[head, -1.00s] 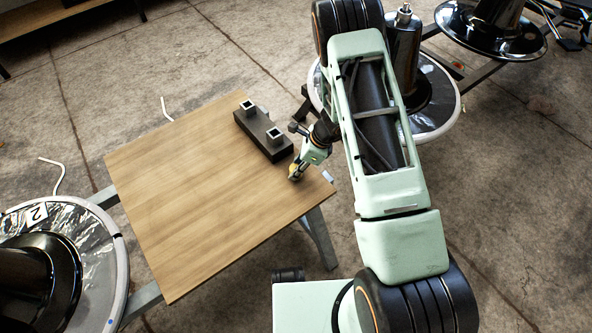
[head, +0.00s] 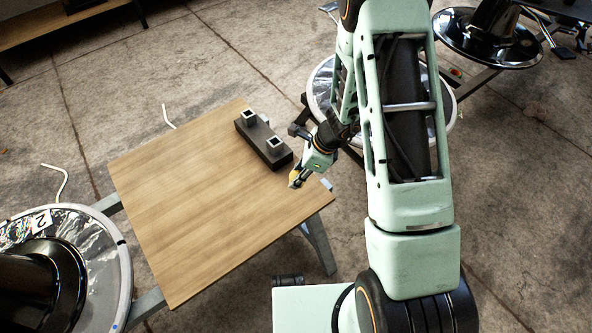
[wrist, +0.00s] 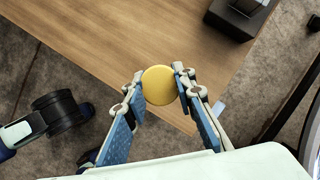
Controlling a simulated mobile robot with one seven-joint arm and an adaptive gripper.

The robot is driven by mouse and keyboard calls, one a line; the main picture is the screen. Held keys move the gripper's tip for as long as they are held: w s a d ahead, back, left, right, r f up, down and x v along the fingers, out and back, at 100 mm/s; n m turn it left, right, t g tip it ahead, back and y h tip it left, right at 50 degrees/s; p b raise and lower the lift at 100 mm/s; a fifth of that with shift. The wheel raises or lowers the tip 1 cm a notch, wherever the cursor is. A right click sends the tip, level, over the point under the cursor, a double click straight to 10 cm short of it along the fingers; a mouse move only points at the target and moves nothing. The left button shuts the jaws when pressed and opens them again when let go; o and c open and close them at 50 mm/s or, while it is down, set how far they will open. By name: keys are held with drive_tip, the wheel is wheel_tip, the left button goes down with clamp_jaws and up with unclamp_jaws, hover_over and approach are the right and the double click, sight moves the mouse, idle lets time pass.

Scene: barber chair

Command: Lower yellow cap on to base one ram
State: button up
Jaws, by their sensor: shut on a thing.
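The yellow cap (wrist: 158,86) is a round disc between my two fingertips in the wrist view. In the head view the cap (head: 293,177) is small and partly covered by my gripper (head: 297,179). My gripper is shut on the cap, over the table's right part. I cannot tell whether the cap touches the table. A round base with a pale rim (head: 318,92) stands beyond the table, mostly hidden behind my arm; its ram and any number are not visible now. Another base at the lower left carries a tag (head: 41,221) reading 2.
The wooden table (head: 190,220) is mostly clear. A black block (head: 262,142) with two square posts sits near its far right edge, close to my gripper. A small pale piece (head: 327,184) is at the right edge. A dark round base (head: 487,38) stands at the upper right.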

drive_tip(key=s+r, duration=0.3)
drive_tip(key=s, duration=0.4)
wheel_tip(320, 180, up, 8)
drive_tip(key=p, duration=0.6)
drive_tip(key=shift+s, duration=0.3)
drive_tip(key=shift+r+p, duration=0.15)
drive_tip(key=shift+p, duration=0.15)
